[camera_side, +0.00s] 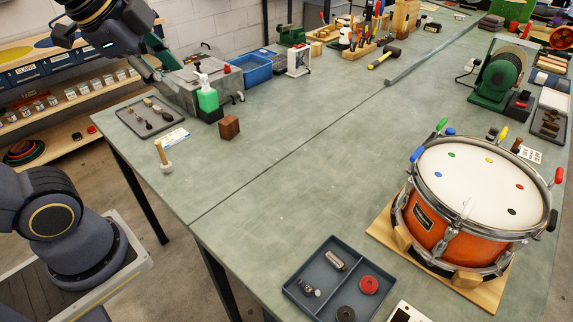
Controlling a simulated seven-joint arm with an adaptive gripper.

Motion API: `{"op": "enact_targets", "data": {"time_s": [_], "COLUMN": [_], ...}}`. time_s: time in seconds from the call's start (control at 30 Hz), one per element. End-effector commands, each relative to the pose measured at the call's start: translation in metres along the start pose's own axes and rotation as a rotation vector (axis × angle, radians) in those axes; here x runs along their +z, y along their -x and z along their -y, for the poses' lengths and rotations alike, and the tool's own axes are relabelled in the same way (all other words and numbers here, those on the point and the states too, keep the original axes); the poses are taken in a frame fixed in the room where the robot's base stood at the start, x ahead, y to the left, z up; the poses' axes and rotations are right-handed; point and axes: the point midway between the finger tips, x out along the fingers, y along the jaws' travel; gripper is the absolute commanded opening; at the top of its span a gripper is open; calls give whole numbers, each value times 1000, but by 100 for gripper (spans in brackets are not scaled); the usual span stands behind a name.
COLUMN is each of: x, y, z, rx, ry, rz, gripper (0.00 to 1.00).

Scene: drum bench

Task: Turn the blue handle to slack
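The blue handle (416,155) stands at the left rim of an orange drum (438,228) with a white head and metal hoop. The drum sits on a wooden board (382,232) at the right of the bench. Other handles around the rim are green (441,125), yellow (503,134), red (558,175) and black (552,220). Coloured dots mark the drum head.
A dark tray (312,268) with small parts lies left of the drum. A green spray bottle (207,98), a brown block (229,127) and a blue bin (250,69) stand at the left. A green machine (505,72) stands behind the drum. The bench middle is clear.

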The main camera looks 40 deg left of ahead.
Motion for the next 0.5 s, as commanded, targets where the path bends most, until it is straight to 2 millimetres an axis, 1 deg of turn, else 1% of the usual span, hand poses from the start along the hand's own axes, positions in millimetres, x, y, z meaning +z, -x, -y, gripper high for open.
{"op": "enact_targets", "data": {"time_s": [0.03,0.07,0.1,0.17,0.2,0.27,0.3,0.37,0.4,0.47,0.5], "x": [-21,-34,-53,-87,-113,-154,-180,-220,-245,-282,-303], "y": [9,14,19,24,24,21,16,4,-5,-23,-36], "z": [20,31,45,64,76,87,92,93,91,82,73], "rx": [-13,-19,-25,-30,-31,-29,-26,-22,-18,-9,-2], "ry": [-205,-339,-519,-793,-979,-1242,-1401,-1615,-1744,-1907,-1993], "rz": [6,11,19,27,31,30,28,16,5,-17,-35], "gripper": [38,38,38,38,38,38,38,38,38,38,38]}}
